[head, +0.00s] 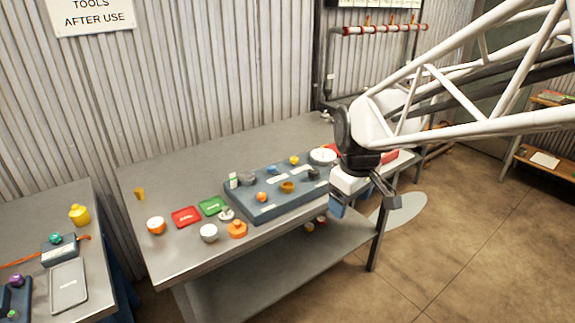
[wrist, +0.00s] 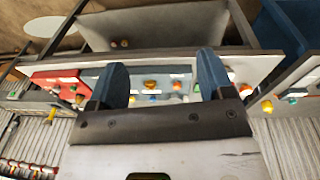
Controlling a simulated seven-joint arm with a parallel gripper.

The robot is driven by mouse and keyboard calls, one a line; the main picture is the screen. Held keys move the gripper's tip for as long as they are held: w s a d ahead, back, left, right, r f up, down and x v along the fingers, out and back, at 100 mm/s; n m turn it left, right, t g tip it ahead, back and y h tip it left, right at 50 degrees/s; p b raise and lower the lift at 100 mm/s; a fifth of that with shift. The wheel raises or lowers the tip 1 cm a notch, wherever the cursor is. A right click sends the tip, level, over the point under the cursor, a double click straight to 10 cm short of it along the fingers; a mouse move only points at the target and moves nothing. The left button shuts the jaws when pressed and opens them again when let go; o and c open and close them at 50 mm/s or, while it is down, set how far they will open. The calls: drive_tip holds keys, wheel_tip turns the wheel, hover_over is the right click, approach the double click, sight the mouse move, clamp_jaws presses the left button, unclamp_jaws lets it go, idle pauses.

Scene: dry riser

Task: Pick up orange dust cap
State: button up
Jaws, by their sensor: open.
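Several orange pieces are on the grey workbench (head: 160,265) in the head view. A squat orange cap (head: 237,229) is at the front edge, in front of the blue-grey tray. An orange-and-white round piece (head: 156,225) is further left. A small orange knob (head: 262,197) and an amber ring-like piece (head: 287,186) are on the tray. I cannot tell for sure which is the dust cap. My gripper (head: 366,203) is open and empty, right of the tray, off the bench's right front edge. In the wrist view, the open fingers (wrist: 163,68) frame the distant bench.
The blue-grey tray (head: 270,212) holds several small pieces. A second table (head: 100,294) stands at left. The bench's back left is mostly clear.

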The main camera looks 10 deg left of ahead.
drive_tip(key=w+a+f+n, duration=0.3)
drive_tip(key=w+a+f, duration=0.15)
drive_tip(key=a, duration=0.35)
drive_tip(key=w+a+f+n, duration=0.3)
drive_tip(key=w+a+n, duration=0.15)
drive_tip(key=a, duration=0.35)
drive_tip(key=n+g, duration=0.1)
drive_tip(key=n, duration=0.4)
hover_over(236, 222)
wheel_tip(236, 222, down, 10)
drive_tip(key=shift+r, duration=0.1)
drive_tip(key=shift+f, duration=1.3)
drive_tip(key=shift+f, duration=2.6)
drive_tip(key=c, duration=0.7)
